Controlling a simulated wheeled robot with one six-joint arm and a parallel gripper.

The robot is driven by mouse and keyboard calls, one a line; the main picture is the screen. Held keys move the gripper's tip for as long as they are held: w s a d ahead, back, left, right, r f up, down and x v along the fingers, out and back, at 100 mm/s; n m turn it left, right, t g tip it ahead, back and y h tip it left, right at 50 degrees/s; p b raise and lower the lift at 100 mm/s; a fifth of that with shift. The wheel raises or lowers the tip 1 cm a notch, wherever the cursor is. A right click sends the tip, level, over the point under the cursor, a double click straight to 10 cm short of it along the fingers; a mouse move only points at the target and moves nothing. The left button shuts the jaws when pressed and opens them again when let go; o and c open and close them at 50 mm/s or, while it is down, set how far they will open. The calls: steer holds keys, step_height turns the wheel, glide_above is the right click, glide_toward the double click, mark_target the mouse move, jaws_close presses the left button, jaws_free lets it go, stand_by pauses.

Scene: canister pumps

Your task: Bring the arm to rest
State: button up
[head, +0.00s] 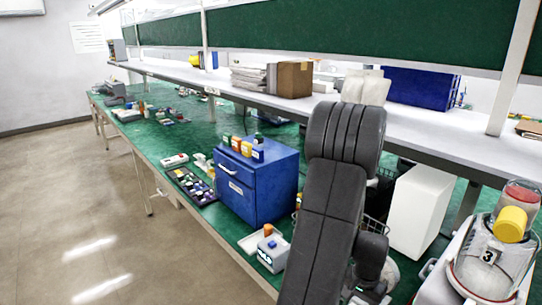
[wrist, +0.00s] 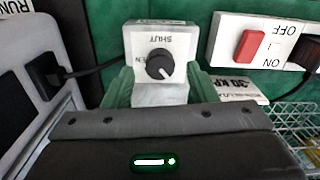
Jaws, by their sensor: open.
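My arm (head: 330,200) rises dark grey through the middle of the head view, and my gripper is hidden behind it there. In the wrist view my gripper (wrist: 160,88) is open, with a green finger to either side. Between and beyond the fingers is a pale box with a black knob (wrist: 159,64), labelled SHUT and, partly covered, what looks like OPEN. I cannot tell whether the fingers touch the box.
A power strip with a red switch (wrist: 251,45) lies right of the knob box; a wire basket (wrist: 297,125) is below it. A clear canister marked 3 (head: 490,262) stands at right. A blue drawer cabinet (head: 254,180) and white box (head: 420,210) flank my arm. The floor at left is clear.

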steer(key=shift+f, duration=0.95)
